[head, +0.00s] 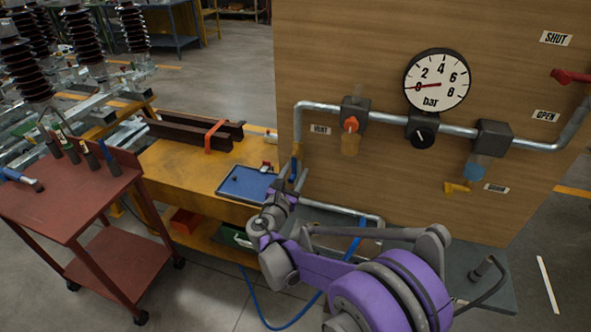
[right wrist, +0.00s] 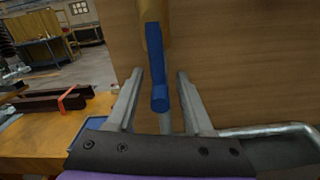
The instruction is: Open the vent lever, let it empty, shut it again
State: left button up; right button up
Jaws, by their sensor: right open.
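The vent lever (head: 293,169) is a blue handle on a brass valve (head: 296,151) at the lower end of the pipe by the VENT label (head: 320,130). It points downward, roughly in line with the pipe. In the right wrist view the blue lever (right wrist: 157,70) hangs between the two fingers, with visible space on both sides. My right gripper (head: 290,180) is open around the lever's lower end; contact cannot be told. The round gauge (head: 437,80) has its red needle at about 0 bar. My left gripper is not in view.
A wooden panel (head: 360,45) stands right behind the pipework. A red lever (head: 573,76) sits at the right edge near the SHUT label (head: 556,38). A blue tray (head: 246,183) lies on the yellow bench (head: 165,175). A red trolley (head: 65,195) stands left.

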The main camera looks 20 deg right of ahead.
jog(key=shift+w+d, duration=0.25)
jog(key=shift+w, duration=0.1)
grip_shut()
dwell(1.2)
